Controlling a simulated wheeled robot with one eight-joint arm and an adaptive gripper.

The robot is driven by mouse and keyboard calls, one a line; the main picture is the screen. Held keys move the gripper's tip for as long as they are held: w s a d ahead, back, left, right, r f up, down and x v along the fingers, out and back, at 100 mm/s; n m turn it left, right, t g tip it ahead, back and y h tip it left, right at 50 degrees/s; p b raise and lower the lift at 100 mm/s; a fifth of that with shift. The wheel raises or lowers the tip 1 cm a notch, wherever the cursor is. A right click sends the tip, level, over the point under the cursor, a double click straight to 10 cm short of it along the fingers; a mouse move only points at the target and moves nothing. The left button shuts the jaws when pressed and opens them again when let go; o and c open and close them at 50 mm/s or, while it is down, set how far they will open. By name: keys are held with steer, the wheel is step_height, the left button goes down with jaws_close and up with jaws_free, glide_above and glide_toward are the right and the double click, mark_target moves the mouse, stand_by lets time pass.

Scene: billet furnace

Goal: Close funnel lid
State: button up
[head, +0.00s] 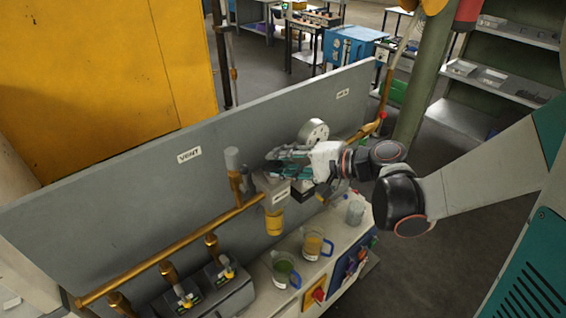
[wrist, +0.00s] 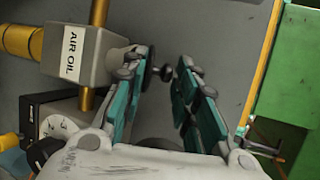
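My gripper (head: 284,160) is beside the grey panel in the head view, just above the grey box on the brass pipe. In the wrist view, the two teal-padded fingers of my gripper (wrist: 163,85) stand apart with a gap between them. A small dark knob-like part (wrist: 164,73) shows between the fingertips; I cannot tell what it belongs to or whether a finger touches it. The box labelled AIR OIL (wrist: 78,50) is left of the fingers. A grey rounded part is half hidden behind the left finger. I cannot clearly make out the funnel or its lid.
The grey panel (head: 130,190) with a VENT label runs behind the brass pipe (head: 160,258). A round gauge (head: 314,131) is beyond my gripper. Below are the green-filled jug (head: 283,268), the amber-filled jug (head: 314,243) and a grey cup (head: 355,212) on a bench.

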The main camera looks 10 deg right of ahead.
steer(key=shift+o, duration=0.2)
steer(key=shift+s+d, duration=0.1)
steer(key=v, duration=0.7)
steer(key=shift+s+d+r, duration=0.15)
steer(key=shift+s+d, duration=0.05)
steer(key=shift+d, duration=0.1)
steer(key=shift+c, duration=0.5)
